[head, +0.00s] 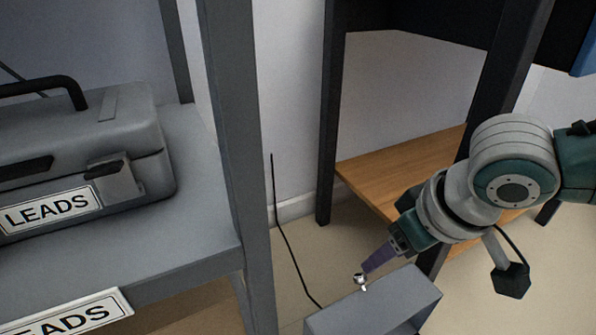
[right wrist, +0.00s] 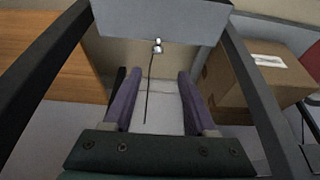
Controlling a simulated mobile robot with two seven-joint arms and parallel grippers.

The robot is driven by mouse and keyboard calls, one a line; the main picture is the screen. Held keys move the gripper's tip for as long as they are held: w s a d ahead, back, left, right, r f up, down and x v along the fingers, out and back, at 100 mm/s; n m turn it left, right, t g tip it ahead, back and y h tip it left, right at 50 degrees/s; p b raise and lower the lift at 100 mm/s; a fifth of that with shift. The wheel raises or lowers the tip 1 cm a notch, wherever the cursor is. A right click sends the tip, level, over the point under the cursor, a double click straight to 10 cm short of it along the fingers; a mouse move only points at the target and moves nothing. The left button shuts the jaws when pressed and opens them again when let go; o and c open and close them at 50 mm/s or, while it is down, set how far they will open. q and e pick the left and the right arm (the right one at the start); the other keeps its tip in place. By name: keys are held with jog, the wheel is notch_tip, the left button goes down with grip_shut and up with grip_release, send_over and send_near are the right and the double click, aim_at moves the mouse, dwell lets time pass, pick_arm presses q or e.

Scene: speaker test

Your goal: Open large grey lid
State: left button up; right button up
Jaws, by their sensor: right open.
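A large grey box-like piece (head: 385,303), which appears to be the grey lid, stands at the bottom of the head view. A small shiny knob (head: 361,281) sits at its far edge. In the right wrist view the grey lid (right wrist: 195,22) fills the top middle, with the knob (right wrist: 157,46) at its lower edge. My right gripper (head: 370,266) has purple fingers and is just above and beside the knob. In the right wrist view my right gripper (right wrist: 159,74) is open, its fingers apart and empty, with the knob beyond them, between their lines. My left gripper is out of view.
A grey case (head: 130,125) labelled LEADS lies on a grey shelf (head: 205,215) at the left. A grey post (head: 237,130) stands beside it. A wooden shelf (head: 400,170) with dark posts is behind my right arm. A cardboard box (right wrist: 255,85) shows in the right wrist view.

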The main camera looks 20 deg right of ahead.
aim_at(362, 276)
pick_arm(q)
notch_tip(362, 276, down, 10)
jog(key=b, duration=0.8)
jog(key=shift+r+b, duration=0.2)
jog(key=shift+b, duration=0.2)
pick_arm(e)
jog(key=x, duration=1)
jog(key=shift+w+d+f, duration=0.1)
jog(key=shift+d+f, duration=0.1)
jog(key=shift+f, duration=0.15)
jog(key=shift+c, duration=0.3)
grip_shut()
